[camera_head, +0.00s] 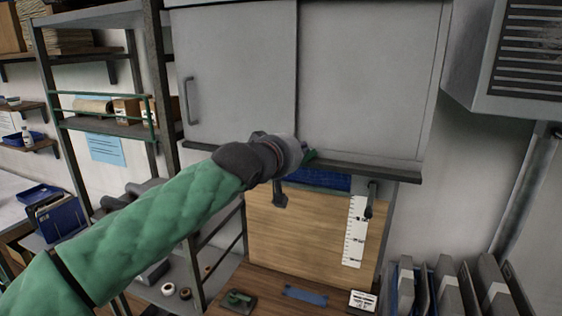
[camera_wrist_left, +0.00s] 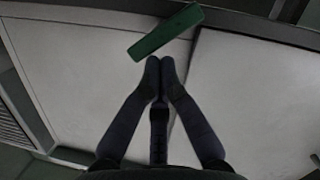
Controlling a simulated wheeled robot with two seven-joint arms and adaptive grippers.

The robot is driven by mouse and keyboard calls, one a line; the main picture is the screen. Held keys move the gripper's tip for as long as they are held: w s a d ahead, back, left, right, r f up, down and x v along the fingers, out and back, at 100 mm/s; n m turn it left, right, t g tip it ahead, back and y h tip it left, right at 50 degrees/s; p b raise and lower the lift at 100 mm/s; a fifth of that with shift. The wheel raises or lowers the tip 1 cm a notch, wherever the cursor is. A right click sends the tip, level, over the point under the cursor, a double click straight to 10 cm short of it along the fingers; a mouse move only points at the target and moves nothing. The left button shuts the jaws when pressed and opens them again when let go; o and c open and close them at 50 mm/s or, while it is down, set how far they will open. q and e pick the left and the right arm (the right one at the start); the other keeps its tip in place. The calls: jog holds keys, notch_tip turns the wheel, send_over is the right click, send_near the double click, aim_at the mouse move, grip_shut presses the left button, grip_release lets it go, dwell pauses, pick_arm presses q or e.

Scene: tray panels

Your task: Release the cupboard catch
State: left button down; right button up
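The grey wall cupboard has a left door (camera_head: 235,75) and a right door (camera_head: 365,80), both flat against its front. A green bar, which looks like the catch (camera_head: 311,156), shows partly behind my left gripper at the cupboard's lower edge. In the left wrist view the catch (camera_wrist_left: 166,31) lies tilted across the edge strip near the seam between the doors. My left gripper (camera_wrist_left: 160,65) has its fingertips together, with nothing visible between them, close beside the catch. I cannot tell if they touch it. In the head view the wrist hides most of this gripper (camera_head: 303,154).
The left door has a bar handle (camera_head: 190,100). Below the cupboard are a wooden board (camera_head: 290,235) with a white ruler (camera_head: 355,232) and a bench. Dark binders (camera_head: 445,285) stand at lower right. A metal shelf rack (camera_head: 105,125) is at left.

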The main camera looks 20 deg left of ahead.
pick_arm(q)
jog(key=d+m+y+b, duration=0.1)
jog(key=m+b, duration=0.1)
jog(key=d+f+m+b, duration=0.1)
jog(key=m+b, duration=0.1)
jog(key=shift+d+f+y, duration=0.1)
jog(key=shift+f+y, duration=0.1)
jog(key=shift+y, duration=0.2)
jog(key=shift+r, duration=0.2)
jog(key=s+a+r, duration=0.2)
jog(key=s+r, duration=0.4)
jog(key=s, duration=0.3)
jog(key=shift+s+p, duration=0.35)
jog(key=shift+p, duration=0.05)
jog(key=shift+d, duration=0.1)
